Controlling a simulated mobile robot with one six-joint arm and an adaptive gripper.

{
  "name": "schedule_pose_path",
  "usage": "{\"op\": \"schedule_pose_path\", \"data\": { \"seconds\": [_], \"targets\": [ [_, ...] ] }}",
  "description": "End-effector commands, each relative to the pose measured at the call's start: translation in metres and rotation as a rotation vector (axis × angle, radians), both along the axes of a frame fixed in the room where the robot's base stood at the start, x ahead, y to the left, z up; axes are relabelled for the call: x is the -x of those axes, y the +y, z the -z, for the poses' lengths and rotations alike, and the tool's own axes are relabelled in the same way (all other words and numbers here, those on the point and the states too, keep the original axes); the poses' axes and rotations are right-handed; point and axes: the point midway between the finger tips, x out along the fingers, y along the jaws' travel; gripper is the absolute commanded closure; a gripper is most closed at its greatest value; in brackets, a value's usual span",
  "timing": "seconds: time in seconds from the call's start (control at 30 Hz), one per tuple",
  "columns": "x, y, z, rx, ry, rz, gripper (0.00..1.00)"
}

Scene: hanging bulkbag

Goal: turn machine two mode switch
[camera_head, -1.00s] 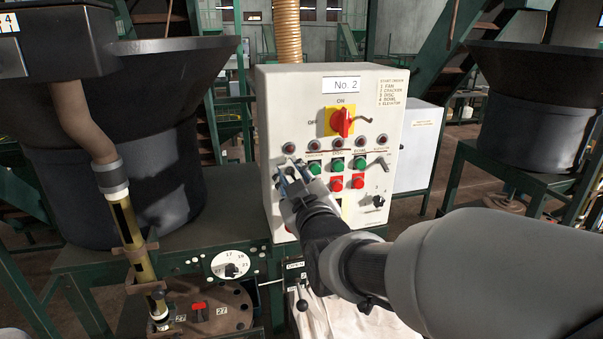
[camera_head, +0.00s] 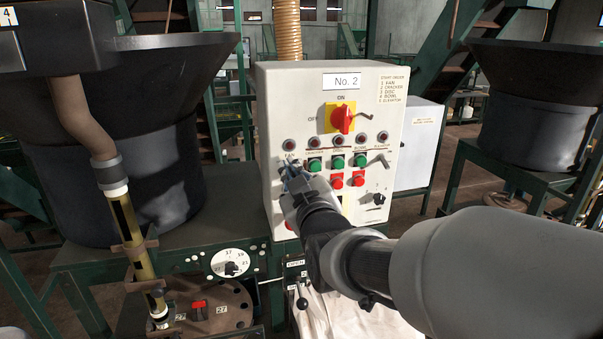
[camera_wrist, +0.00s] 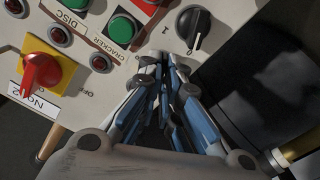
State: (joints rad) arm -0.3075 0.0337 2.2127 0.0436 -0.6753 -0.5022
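The machine two panel (camera_head: 325,110) is a pale box marked No. 2. My gripper (camera_head: 289,168) is in front of its left side, beside the green buttons. In the wrist view my gripper (camera_wrist: 163,62) has its blue-grey fingers drawn close together at the tips, with nothing seen held. A black rotary switch (camera_wrist: 192,28) with a white mark is just beyond and right of the fingertips, apart from them. A red rotary switch on a yellow plate (camera_head: 341,118) is higher on the panel. Another black knob (camera_head: 377,199) is at lower right.
Green buttons (camera_head: 337,162), red buttons (camera_head: 358,180) and a row of red lamps (camera_head: 338,143) are close to my gripper. A bent metal handle (camera_head: 379,160) sticks out on the right. A large dark hopper (camera_head: 130,165) stands left of the panel.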

Motion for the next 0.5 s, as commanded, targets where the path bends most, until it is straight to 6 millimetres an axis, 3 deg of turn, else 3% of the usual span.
{"op": "schedule_pose_path", "data": {
  "seconds": [0.5],
  "targets": [
    [-0.001, -0.0034, 0.003, -0.398, 0.11, -0.001, 1.0]
  ]
}}
